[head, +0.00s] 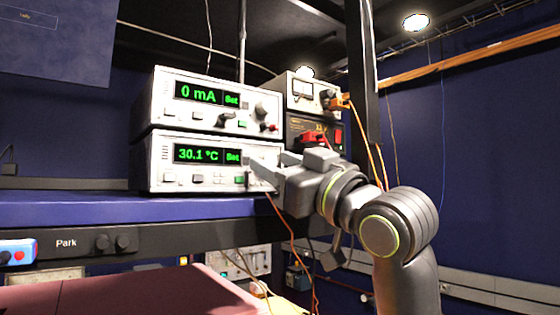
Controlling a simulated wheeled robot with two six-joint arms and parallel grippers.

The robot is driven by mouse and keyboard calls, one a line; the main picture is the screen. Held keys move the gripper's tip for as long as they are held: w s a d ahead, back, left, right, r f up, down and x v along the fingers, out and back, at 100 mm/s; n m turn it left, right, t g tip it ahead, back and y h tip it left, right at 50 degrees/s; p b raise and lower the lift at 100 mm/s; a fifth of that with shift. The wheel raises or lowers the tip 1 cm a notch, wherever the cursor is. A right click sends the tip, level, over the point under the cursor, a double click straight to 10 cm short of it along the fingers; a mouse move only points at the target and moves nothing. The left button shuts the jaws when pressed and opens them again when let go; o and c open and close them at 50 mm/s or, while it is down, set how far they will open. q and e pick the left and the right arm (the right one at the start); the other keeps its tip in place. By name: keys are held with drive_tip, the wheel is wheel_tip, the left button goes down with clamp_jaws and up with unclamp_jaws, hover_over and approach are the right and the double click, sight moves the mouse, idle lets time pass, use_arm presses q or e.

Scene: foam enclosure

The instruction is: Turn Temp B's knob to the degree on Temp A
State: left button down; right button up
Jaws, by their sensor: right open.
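Two white instrument units are stacked on a blue shelf. The lower unit (164,180) shows "30.1 °C" and "Set" in green on its display (206,155). The upper unit (150,108) shows "0 mA" and "Set", with a grey knob (261,110) at its right. No Temp A or Temp B label is readable. My right gripper (268,165) is open, its fingers at the right end of the lower unit's front. They hide that part of the panel, so I cannot tell whether a knob is between them or touched. My left gripper is not in view.
Right of the stack stand a meter unit (303,89) and a black unit (300,128) with red and orange leads. A dark post (362,80) rises behind my right arm. The blue shelf (80,208) is clear left of the stack. Orange cables hang below.

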clamp_jaws()
drive_tip(key=shift+n, duration=0.5)
drive_tip(key=n+g+y, duration=0.1)
drive_tip(key=n, duration=0.1)
drive_tip(key=shift+d+n+g+b, duration=0.1)
drive_tip(key=shift+n+g+b, duration=0.2)
drive_tip(key=shift+n+b, duration=0.1)
drive_tip(key=n+g, duration=0.1)
drive_tip(key=n, duration=0.2)
drive_tip(key=shift+w+d+r+n+g+y, duration=0.1)
drive_tip(key=shift+w+r+n+g+y, duration=0.05)
drive_tip(key=shift+n+g+y, duration=0.2)
drive_tip(key=n+g+p, duration=0.1)
drive_tip(key=n+g, duration=0.1)
drive_tip(key=n, duration=0.2)
drive_tip(key=shift+r, duration=0.15)
drive_tip(key=shift+n+g+p, duration=0.5)
drive_tip(key=shift+n+g, duration=0.05)
drive_tip(key=shift+n, duration=1.1)
